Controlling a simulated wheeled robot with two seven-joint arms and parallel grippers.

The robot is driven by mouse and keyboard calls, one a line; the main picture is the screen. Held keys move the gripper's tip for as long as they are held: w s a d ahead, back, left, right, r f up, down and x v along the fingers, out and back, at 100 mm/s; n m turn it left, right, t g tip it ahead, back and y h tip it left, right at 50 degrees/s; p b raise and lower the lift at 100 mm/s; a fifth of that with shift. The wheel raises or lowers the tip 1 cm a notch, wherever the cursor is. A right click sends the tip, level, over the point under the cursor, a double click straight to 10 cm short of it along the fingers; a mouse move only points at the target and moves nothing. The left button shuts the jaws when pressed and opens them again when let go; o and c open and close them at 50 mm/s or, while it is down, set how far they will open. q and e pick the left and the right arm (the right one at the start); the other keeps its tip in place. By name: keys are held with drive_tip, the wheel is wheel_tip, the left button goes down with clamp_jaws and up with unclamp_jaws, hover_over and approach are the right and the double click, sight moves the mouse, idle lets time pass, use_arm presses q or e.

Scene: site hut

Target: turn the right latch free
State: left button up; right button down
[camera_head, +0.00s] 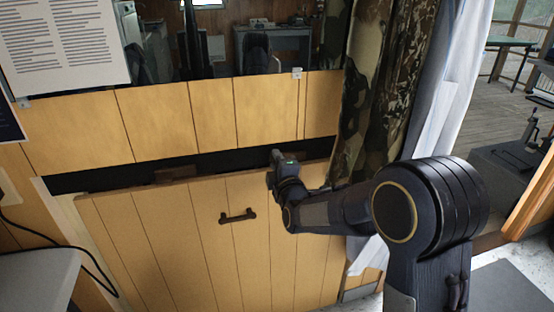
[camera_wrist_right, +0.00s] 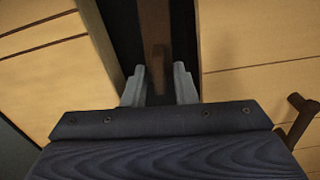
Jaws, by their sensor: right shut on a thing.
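A wooden plank panel (camera_head: 165,235) with a dark bar handle (camera_head: 238,216) stands below a dark gap (camera_head: 100,178). My right gripper (camera_head: 277,157) is at the panel's top edge, right of the handle. In the right wrist view, its grey fingers (camera_wrist_right: 159,88) are on either side of a brown wooden latch (camera_wrist_right: 157,60), shut on it. The latch lies in the dark gap between the wooden surfaces. A brown piece (camera_head: 175,173), perhaps the left latch, shows in the gap further left. My left gripper is not in view.
A camouflage curtain (camera_head: 385,80) and a pale curtain (camera_head: 455,90) hang close to my right arm. A window with a small catch (camera_head: 297,73) is above the upper planks (camera_head: 160,118). The handle also shows in the right wrist view (camera_wrist_right: 297,118). A pale table (camera_head: 35,280) stands at lower left.

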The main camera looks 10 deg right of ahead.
drive_tip(key=shift+f+n, duration=0.1)
drive_tip(key=shift+n, duration=0.4)
idle(0.3)
drive_tip(key=c, duration=1.5)
unclamp_jaws()
drive_tip(key=s, duration=0.8)
drive_tip(key=shift+d+p, duration=0.15)
drive_tip(key=shift+p, duration=0.2)
drive_tip(key=shift+w, duration=0.1)
